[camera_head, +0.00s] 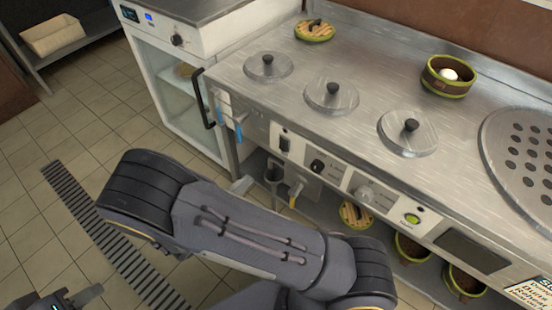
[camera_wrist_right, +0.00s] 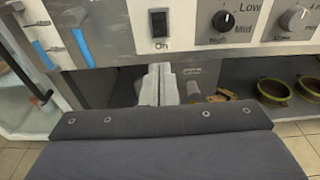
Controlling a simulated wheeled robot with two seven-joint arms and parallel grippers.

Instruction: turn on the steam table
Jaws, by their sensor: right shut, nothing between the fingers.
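The steam table (camera_head: 370,60) is a steel counter with lidded wells and a front control panel. A black rocker switch (camera_head: 285,142) sits on the panel; in the right wrist view the switch (camera_wrist_right: 160,23) has "On" printed beneath it. A black knob (camera_wrist_right: 223,21) and a silver knob (camera_wrist_right: 296,19) are to its right. My right gripper (camera_wrist_right: 160,84) is shut and empty, just below the switch and apart from it. In the head view my right arm hides most of that gripper. My left gripper (camera_head: 76,298) is partly cut off at the bottom left.
A green round button (camera_head: 412,218) is further right on the panel. Bowls (camera_head: 411,247) stand on the shelf below. A glass-door cabinet (camera_head: 185,100) adjoins on the left; the tiled floor (camera_head: 85,130) is open.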

